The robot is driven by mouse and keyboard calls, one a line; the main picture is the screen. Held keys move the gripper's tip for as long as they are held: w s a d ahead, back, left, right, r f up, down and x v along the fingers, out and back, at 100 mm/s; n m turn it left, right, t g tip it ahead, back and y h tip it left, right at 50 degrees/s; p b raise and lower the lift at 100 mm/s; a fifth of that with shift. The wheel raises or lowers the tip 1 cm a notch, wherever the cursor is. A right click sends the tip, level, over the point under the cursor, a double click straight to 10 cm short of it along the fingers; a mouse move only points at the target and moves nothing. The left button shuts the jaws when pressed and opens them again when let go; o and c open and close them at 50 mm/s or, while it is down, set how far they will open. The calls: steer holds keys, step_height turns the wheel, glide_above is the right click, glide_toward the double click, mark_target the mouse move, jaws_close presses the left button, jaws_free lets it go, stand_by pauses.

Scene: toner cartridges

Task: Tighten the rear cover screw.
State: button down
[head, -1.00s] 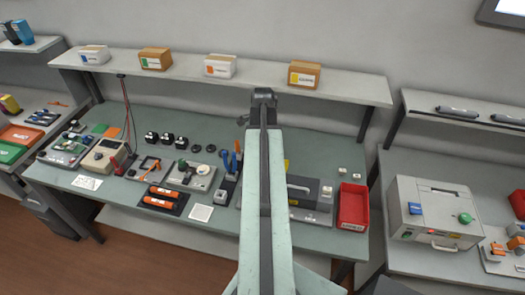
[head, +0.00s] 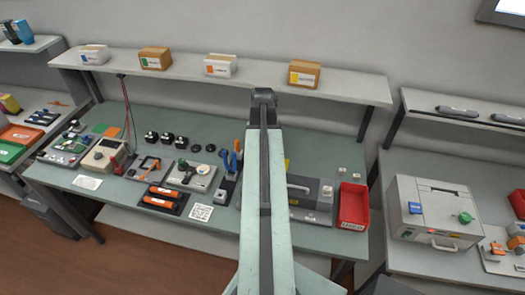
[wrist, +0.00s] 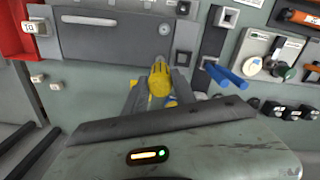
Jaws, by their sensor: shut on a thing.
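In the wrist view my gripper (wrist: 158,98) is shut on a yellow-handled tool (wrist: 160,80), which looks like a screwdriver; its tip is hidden. The tool is over the bench, close to the edge of a grey unit (wrist: 115,40) with a long handle. A small round silver fitting (wrist: 164,29) shows on the unit's face, beyond the tool; I cannot tell whether it is the rear cover screw. In the head view the grey unit (head: 309,194) is partly behind my arm, and my gripper is hidden there.
A red bin (head: 353,205) stands right of the unit. A shelf with boxes (head: 305,73) runs above the bench.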

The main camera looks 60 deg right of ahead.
steer(key=n, duration=0.8)
steer(key=shift+f+b, duration=0.45)
stand_by(0.6)
steer(key=m, duration=0.7)
